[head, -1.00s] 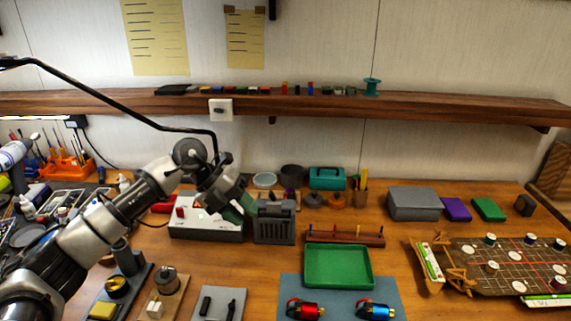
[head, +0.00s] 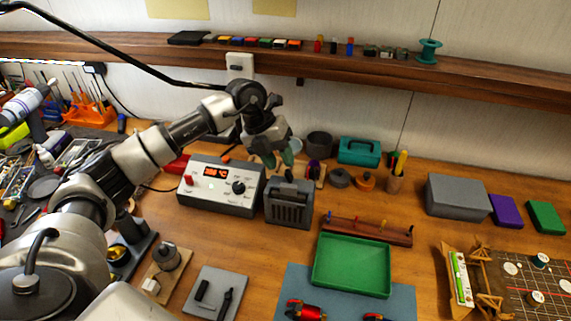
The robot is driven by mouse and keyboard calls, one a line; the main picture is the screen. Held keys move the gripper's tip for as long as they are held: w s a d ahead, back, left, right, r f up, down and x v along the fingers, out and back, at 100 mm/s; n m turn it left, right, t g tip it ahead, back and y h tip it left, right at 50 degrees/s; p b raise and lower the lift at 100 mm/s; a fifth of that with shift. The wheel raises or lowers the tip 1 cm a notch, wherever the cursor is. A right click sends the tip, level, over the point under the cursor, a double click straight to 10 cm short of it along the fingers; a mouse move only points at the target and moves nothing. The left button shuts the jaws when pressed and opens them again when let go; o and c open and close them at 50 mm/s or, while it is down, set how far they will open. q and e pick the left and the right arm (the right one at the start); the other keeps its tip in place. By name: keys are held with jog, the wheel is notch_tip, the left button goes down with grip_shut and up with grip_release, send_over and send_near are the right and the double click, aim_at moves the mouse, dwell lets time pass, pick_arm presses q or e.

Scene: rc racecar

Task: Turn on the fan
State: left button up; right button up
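The fan appears to be the dark grey box with a slatted front (head: 288,206), standing upright on the bench just right of the soldering station. A small dark piece shows on its top; I cannot tell its setting. Whether the fan is running does not show. I see no clear contact with the fan. My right gripper is not in view.
The soldering station (head: 220,187) has a lit red display and stands left of the fan. A green tray (head: 352,264) and a wooden rack (head: 368,231) lie to the right. A teal box (head: 359,151) and round tins stand behind. The shelf (head: 330,65) runs above.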

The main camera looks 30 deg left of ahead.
aim_at(286, 171)
pick_arm(q)
jog(key=shift+x, duration=1.8)
grip_shut()
